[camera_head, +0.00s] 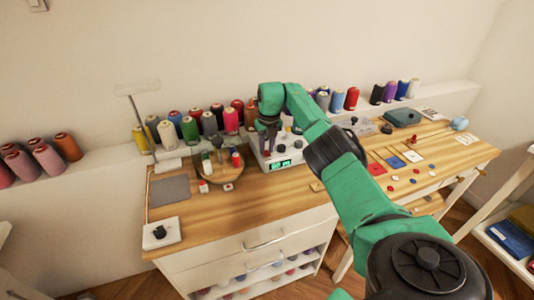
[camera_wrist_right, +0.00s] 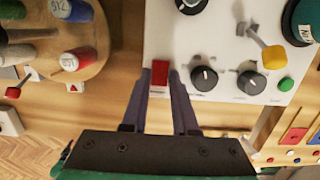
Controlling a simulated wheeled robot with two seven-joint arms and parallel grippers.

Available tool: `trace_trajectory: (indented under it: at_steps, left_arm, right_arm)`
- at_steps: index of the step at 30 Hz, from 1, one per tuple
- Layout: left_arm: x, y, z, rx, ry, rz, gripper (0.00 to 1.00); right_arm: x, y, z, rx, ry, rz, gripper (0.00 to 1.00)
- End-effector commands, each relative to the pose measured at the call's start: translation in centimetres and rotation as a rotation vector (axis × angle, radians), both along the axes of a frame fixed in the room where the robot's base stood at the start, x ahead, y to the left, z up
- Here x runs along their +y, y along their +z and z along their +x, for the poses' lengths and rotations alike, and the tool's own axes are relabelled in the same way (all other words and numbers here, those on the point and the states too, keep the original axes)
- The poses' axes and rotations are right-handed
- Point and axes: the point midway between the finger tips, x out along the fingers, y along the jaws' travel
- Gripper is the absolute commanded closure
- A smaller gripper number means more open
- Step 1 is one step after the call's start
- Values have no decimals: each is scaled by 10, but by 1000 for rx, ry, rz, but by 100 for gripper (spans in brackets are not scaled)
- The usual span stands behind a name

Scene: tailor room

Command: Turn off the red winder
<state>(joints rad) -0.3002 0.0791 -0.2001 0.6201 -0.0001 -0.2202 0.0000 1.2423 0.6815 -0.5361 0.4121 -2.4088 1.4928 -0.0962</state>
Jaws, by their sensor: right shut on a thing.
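The white winder unit (camera_head: 283,150) stands on the wooden table with a lit green display. In the right wrist view its white panel (camera_wrist_right: 210,40) carries a red switch (camera_wrist_right: 160,73), two dark knobs (camera_wrist_right: 204,78) and a green button (camera_wrist_right: 286,84). My right gripper (camera_head: 267,148) reaches down over the left part of the unit. In the right wrist view its fingertips (camera_wrist_right: 160,82) sit on both sides of the red switch and are shut on it. The arm hides part of the unit in the head view. My left gripper is not in view.
A round wooden tray (camera_head: 224,172) with spools stands just left of the unit. A thin lever with a yellow knob (camera_wrist_right: 273,56) is over the panel at right. Thread cones line the wall shelf behind. Cloth pieces and buttons lie on the table's right side.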

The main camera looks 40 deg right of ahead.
Motion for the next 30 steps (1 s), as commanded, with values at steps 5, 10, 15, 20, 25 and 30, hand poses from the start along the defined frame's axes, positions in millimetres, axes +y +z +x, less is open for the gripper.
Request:
trace_trajectory:
  at_steps: [5, 10, 15, 20, 25, 30]
  left_arm:
    - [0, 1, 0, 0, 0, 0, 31]
    - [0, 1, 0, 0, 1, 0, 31]
    - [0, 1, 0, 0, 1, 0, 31]
    - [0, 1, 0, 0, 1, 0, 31]
    - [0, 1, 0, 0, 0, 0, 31]
    - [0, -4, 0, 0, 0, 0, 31]
  right_arm:
    - [0, 0, -1, 3, 0, 0, 100]
    - [0, 0, -1, 2, 0, 0, 43]
    - [0, 0, 0, 1, 0, 0, 43]
    - [0, 4, 0, -1, 0, 0, 43]
    - [0, 28, -3, -4, 1, -4, 43]
    - [3, 74, -8, -6, 1, -2, 43]
